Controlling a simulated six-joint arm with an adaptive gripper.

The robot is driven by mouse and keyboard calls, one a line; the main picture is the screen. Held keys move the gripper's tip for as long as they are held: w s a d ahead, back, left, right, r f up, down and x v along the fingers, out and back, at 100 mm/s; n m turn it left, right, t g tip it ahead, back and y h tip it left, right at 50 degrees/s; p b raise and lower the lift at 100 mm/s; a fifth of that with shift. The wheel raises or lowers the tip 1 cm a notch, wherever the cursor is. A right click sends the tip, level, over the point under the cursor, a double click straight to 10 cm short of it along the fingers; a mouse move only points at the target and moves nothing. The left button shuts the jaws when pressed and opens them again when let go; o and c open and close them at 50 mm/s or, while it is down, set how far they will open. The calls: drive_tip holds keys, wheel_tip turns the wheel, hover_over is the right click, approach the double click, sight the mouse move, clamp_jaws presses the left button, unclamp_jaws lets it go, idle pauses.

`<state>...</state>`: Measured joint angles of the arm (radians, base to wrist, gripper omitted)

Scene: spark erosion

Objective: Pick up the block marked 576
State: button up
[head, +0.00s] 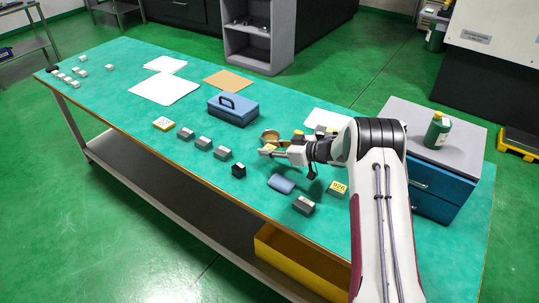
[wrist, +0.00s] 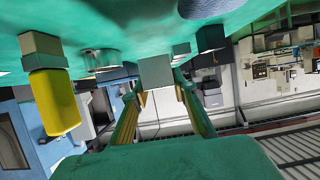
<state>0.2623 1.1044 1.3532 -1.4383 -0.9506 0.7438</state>
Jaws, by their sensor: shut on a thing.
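My gripper (head: 274,151) reaches left over the green table and is shut on a small block (head: 266,149) with a yellowish top. Its marking is too small to read. In the wrist view, which is upside down, the block's grey side (wrist: 156,72) shows between the tips of my gripper (wrist: 158,88). I cannot tell whether the block touches the table. Another yellow-topped block (head: 338,188) near my arm has a number that seems to be 926. No 576 is legible.
Several grey blocks (head: 222,153) and a black block (head: 239,170) lie left of my gripper. A blue toolbox (head: 232,110) and brass-coloured round thing (head: 270,136) stand behind. A blue rounded thing (head: 281,184) and grey block (head: 304,205) lie in front. Drawers with a green bottle (head: 437,131) stand right.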

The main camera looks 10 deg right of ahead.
sight(270, 148)
drive_tip(key=shift+r, duration=2.95)
